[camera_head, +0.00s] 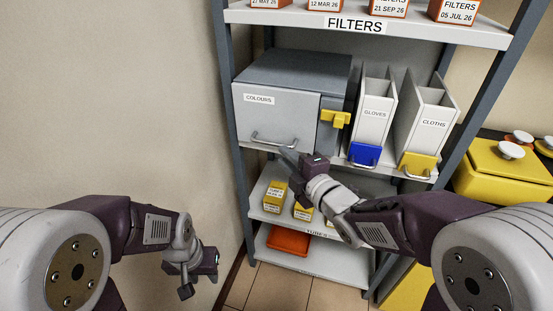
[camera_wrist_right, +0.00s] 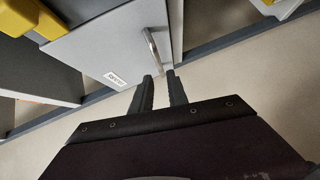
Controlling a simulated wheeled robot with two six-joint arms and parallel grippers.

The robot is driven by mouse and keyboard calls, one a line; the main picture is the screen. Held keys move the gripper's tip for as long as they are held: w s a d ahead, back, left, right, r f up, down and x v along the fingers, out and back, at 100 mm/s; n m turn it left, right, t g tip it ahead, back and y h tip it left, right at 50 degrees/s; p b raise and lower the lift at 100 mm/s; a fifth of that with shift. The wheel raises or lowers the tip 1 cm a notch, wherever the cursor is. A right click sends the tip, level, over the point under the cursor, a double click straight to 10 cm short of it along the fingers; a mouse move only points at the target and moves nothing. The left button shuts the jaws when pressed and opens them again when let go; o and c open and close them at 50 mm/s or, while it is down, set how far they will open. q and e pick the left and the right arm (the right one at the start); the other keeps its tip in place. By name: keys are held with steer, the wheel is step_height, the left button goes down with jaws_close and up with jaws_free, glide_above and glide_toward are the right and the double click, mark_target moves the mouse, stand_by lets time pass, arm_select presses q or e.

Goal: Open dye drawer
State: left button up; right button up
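The grey box labelled COLOURS (camera_head: 300,72) stands on the middle shelf. Its light grey drawer front (camera_head: 275,115) looks shut, with a metal bar handle (camera_head: 274,140) low on it. In the right wrist view the handle (camera_wrist_right: 151,46) lies just beyond the fingertips. My right gripper (camera_head: 290,158) is in front of the box, below and right of the handle; its two fingers (camera_wrist_right: 161,82) are apart with nothing between them. It appears clear of the handle. My left gripper (camera_head: 198,277) hangs low at the left, fingers apart and empty, away from the shelf.
A yellow latch-like part (camera_head: 336,118) sits at the box's right side. GLOVES (camera_head: 375,113) and CLOTHS (camera_head: 432,122) holders stand to its right. Yellow boxes (camera_head: 274,196) and an orange tray (camera_head: 289,241) are on lower shelves. A grey shelf post (camera_head: 229,120) borders the left.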

mark_target(270, 144)
steer(key=x, duration=0.9)
steer(key=shift+a, duration=0.1)
jaws_close()
stand_by(1.2)
